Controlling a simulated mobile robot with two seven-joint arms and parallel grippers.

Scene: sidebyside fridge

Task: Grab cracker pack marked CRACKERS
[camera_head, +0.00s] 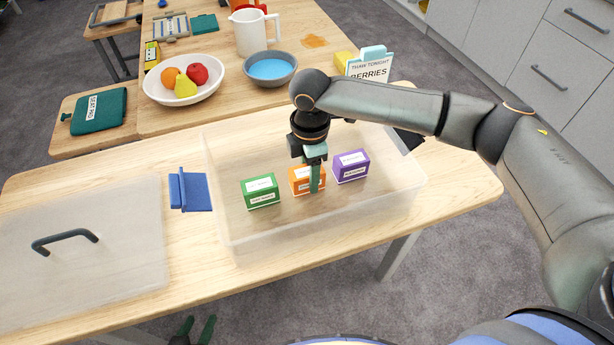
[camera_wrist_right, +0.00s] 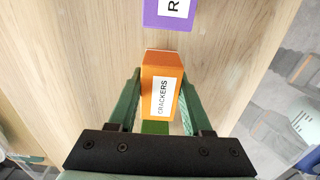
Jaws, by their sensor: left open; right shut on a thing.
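The orange cracker pack (camera_head: 298,178) is between a green pack (camera_head: 261,192) and a purple pack (camera_head: 351,165) in a clear bin (camera_head: 235,238). In the right wrist view the orange pack (camera_wrist_right: 162,72) shows a white label reading CRACKERS. My right gripper (camera_head: 314,188) reaches down into the bin, with its green fingers (camera_wrist_right: 162,105) on both sides of the orange pack, shut on it. I cannot tell whether the pack is clear of the bin floor. My left gripper (camera_head: 196,328) is open and empty at the bottom edge, below the table's front edge.
A clear lid with a dark handle (camera_head: 64,241) lies left of the bin, and a blue item (camera_head: 190,190) lies between them. Behind are a fruit bowl (camera_head: 155,98), a blue-filled bowl (camera_head: 270,82), a white jug (camera_head: 250,38) and a BERRIES sign (camera_head: 371,72).

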